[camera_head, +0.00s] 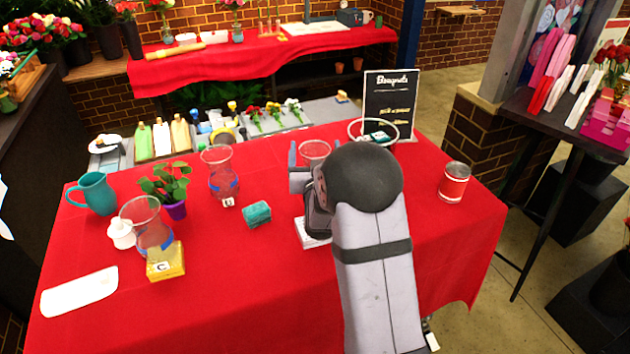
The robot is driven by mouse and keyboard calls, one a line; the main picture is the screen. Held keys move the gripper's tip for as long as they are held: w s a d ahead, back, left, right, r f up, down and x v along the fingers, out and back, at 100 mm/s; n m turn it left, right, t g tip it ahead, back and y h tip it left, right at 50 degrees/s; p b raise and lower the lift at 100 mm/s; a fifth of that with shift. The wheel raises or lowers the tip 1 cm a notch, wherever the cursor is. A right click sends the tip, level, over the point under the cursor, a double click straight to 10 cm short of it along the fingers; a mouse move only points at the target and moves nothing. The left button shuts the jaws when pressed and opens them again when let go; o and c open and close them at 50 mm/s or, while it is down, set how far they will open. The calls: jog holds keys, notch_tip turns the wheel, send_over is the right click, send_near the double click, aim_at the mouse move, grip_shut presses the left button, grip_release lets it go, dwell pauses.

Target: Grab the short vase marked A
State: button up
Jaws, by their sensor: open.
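Three clear glass vases stand on the red table. One (315,149) is mostly hidden behind my arm; only its rim and upper part show, so I cannot read its label. My gripper (315,154) is at this vase. Two bluish upright pieces, which look like its open fingers, show on either side of the rim; contact cannot be told. A white block (312,238) shows below my wrist. A middle vase (221,170) with a blue band has a small tag, too small to read. A left vase (149,226) stands at a yellow block (165,264) marked C.
A red can (454,183) stands right and a black sign (388,100) behind. The front left tablecloth (210,300) is clear.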

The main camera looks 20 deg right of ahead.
aim_at(314, 142)
jog(key=shift+p+x, duration=0.85)
jog(key=shift+x, duration=1.1)
grip_shut()
jog(key=shift+r, duration=0.25)
